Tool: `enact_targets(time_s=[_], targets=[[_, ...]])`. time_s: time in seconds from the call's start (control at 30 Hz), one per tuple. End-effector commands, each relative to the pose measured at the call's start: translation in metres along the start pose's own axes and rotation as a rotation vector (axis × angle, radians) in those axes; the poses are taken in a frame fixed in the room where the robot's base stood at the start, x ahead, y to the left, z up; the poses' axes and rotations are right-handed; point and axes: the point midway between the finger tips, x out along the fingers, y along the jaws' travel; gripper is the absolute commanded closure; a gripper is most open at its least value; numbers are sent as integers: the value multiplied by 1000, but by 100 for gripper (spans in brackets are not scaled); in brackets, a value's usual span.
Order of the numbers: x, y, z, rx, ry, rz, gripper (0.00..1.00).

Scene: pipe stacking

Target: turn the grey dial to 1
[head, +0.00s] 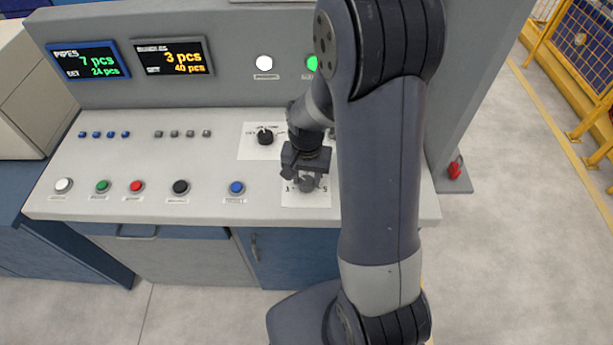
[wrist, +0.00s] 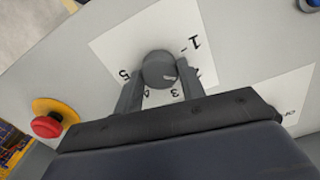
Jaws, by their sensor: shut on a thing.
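The grey dial (wrist: 160,69) sits on a white card (wrist: 118,45) printed with numbers; 1, 3, 4 and 5 can be read, and the spot between 1 and 3 is partly covered by a finger. A light mark on the dial points to the lower right, towards the side of the 3 and the covered spot. My gripper (wrist: 159,84) is shut on the dial, one finger on each side. In the head view, my gripper (head: 305,167) reaches down to the dial (head: 307,184) near the panel's front edge.
A black knob (head: 265,137) on another card is just behind and left. A blue button (head: 237,188) is left of the dial, with black, red, green and white buttons further left. A red emergency button (wrist: 47,126) on a yellow base shows in the wrist view.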

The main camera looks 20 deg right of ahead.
Motion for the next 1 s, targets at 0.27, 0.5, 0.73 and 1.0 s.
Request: enact_targets(time_s=[0.27, 0.5, 0.73, 1.0], targets=[[2, 0, -1, -198, 2, -1, 85], [1, -1, -1, -417, 3, -1, 85], [1, -1, 0, -603, 1, 0, 85], [0, -1, 0, -752, 2, 0, 85]])
